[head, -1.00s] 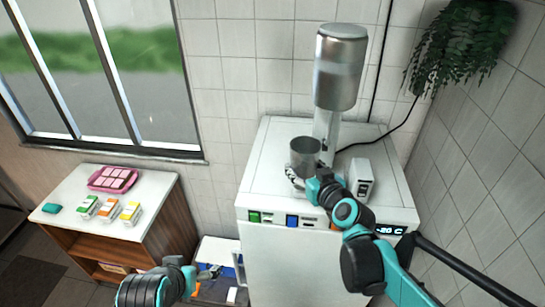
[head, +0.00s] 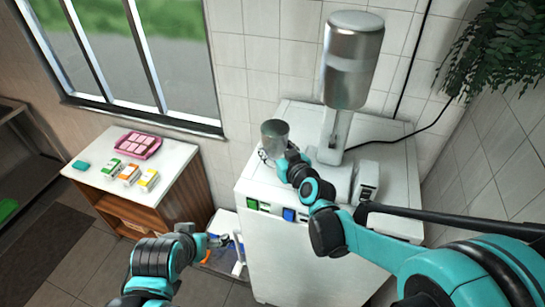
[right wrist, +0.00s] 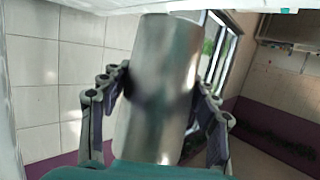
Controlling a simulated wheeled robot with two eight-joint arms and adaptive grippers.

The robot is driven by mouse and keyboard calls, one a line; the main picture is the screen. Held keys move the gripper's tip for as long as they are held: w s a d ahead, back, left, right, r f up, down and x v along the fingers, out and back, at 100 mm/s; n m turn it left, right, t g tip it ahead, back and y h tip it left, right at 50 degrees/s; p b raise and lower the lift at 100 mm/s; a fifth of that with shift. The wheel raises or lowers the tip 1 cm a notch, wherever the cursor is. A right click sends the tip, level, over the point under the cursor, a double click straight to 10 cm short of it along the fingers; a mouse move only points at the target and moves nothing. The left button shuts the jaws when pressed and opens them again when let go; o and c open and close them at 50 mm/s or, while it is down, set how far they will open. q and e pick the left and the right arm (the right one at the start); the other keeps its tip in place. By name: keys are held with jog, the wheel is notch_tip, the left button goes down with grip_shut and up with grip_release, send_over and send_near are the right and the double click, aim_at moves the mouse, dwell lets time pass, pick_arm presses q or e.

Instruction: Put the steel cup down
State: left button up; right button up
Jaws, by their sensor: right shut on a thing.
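The steel cup (head: 274,135) is a grey metal cylinder in the head view, above the left side of the white machine's top. My right gripper (head: 268,157) is shut on it; in the right wrist view the fingers (right wrist: 155,100) press both sides of the steel cup (right wrist: 157,85). Whether the cup's base touches the surface is hidden. My left gripper (head: 220,241) is low in front of the white machine, away from the cup; its fingers are too small to read.
The white machine (head: 270,225) carries a tall steel mixer (head: 351,60) and a small white box (head: 366,180). At left, a white-topped wooden counter (head: 185,160) holds a pink tray (head: 138,145), several small cartons (head: 129,174) and a teal item (head: 82,165).

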aim_at(272, 157)
jog(key=shift+w+a+f, duration=0.4)
jog(key=shift+w+a, duration=0.1)
jog(key=shift+a, duration=0.05)
notch_tip(272, 157, down, 3)
jog(key=shift+d, duration=0.1)
jog(key=shift+f, duration=0.5)
jog(key=shift+s, duration=0.1)
jog(key=shift+f, duration=0.15)
jog(key=o, duration=1.4)
jog(key=shift+o, duration=0.2)
